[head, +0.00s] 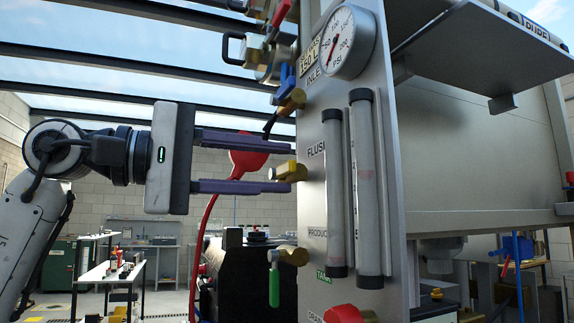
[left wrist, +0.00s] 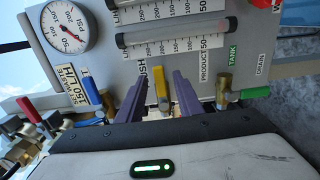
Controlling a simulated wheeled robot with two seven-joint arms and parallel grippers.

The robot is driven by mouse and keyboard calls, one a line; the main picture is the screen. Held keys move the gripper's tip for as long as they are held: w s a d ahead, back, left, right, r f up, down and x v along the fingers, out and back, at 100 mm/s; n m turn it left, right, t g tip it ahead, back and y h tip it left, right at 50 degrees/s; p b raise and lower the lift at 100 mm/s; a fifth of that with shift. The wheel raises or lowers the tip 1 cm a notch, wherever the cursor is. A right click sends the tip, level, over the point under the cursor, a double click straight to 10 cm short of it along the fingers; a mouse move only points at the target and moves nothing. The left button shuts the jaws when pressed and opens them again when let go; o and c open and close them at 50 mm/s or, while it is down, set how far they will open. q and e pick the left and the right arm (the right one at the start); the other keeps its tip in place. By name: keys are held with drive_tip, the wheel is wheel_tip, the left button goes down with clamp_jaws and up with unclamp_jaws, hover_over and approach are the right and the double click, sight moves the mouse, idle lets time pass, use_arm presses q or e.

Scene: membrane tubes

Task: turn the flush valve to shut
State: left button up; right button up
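The flush valve (head: 290,171) is a brass body with a yellow handle on the left side of the grey panel, beside the FLUSH label. In the left wrist view its yellow handle (left wrist: 161,90) lies between my two purple fingers, with a gap on each side. My left gripper (head: 291,163) is open, with one finger above the valve and one below it in the head view. The left wrist view shows the open fingers (left wrist: 157,85) reaching toward the panel. No contact with the handle is visible. My right gripper is not in view.
The panel (head: 395,190) carries a pressure gauge (head: 345,42) and two clear tubes (head: 367,190). Below the flush valve is a green-handled tank valve (head: 274,286); a blue-handled valve (head: 288,88) is above.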

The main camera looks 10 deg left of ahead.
sight(283, 168)
use_arm(q)
drive_tip(key=shift+x, duration=1.5)
clamp_jaws()
